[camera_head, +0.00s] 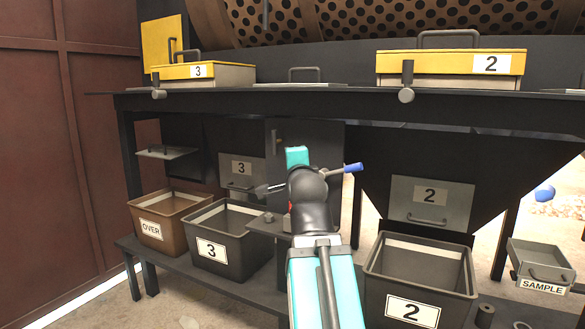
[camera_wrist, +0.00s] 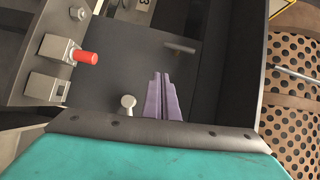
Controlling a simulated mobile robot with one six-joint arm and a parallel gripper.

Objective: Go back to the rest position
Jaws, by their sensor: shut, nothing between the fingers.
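My gripper (camera_wrist: 161,80) shows in the wrist view as two pale purple fingers pressed together, with nothing between them. The fingers point toward a dark grey panel of the machine; I cannot tell the exact distance. In the head view my teal arm (camera_head: 321,285) reaches up from the bottom centre toward the dark panels under the machine's ledge. Its black wrist joint hides part of the panels, and the fingertips cannot be made out clearly there.
Bins stand below: OVER (camera_head: 151,229), 3 (camera_head: 211,251) and 2 (camera_head: 411,309). A SAMPLE tray (camera_head: 542,287) is at right. Yellow-topped boxes 3 (camera_head: 202,71) and 2 (camera_head: 450,62) sit on the ledge. A blue-ended handle (camera_head: 352,168) and a red knob (camera_wrist: 87,58) are near my wrist.

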